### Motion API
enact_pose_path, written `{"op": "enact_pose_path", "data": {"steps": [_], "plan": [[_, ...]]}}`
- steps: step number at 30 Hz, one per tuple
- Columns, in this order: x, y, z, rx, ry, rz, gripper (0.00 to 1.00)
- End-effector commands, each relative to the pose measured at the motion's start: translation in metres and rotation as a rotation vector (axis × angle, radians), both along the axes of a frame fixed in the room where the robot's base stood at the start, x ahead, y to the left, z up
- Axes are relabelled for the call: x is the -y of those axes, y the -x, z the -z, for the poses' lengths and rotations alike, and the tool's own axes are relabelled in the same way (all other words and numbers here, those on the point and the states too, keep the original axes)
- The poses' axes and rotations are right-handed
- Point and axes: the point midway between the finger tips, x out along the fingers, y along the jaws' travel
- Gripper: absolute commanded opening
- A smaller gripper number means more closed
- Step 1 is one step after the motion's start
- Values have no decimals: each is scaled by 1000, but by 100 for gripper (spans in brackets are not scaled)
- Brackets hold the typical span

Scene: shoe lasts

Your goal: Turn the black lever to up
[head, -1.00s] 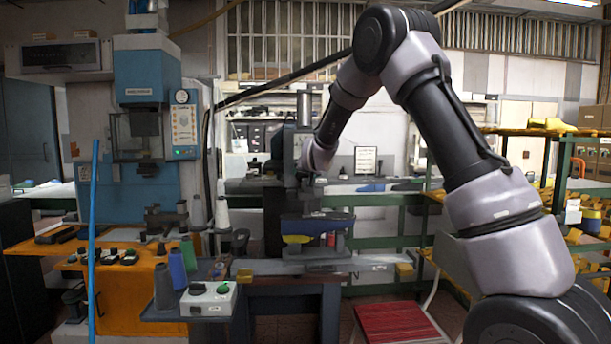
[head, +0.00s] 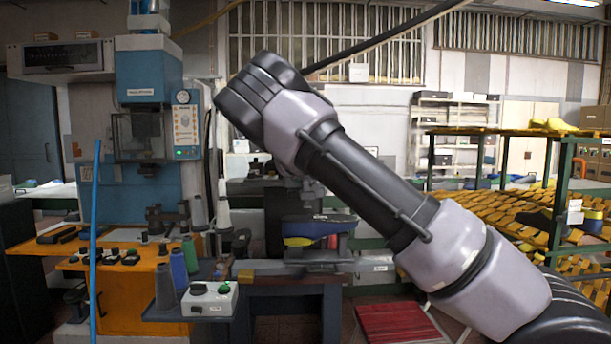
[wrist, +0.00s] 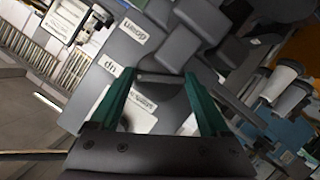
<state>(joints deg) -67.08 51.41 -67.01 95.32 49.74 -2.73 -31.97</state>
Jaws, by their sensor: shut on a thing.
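In the wrist view my gripper (wrist: 158,82) has two green fingers. A dark bar, the black lever (wrist: 160,77), lies across between their tips, and the fingers are shut on it. Behind it is a grey panel (wrist: 92,92) with white labels. The "up" label (wrist: 115,68) is close to the left fingertip and the "down" label (wrist: 123,32) is farther off. A third label (wrist: 138,113) shows between the fingers, partly covered. In the head view my arm hides the gripper and lever. I cannot tell the lever's exact angle.
In the head view a blue press (head: 148,85) stands at the left, with an orange bench (head: 125,290) below. Thread cones and a white button box (head: 210,299) stand near the middle. Yellow shelving (head: 490,210) is at the right.

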Motion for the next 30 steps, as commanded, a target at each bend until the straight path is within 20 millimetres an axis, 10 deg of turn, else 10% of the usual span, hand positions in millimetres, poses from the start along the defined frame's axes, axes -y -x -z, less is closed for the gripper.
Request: {"op": "enact_pose_path", "data": {"steps": [20,21,22,30], "plan": [[0,0,3,-5,68,0,24],[0,0,3,-5,68,0,84],[0,0,3,-5,68,0,95],[0,1,2,-2,67,1,100]]}}
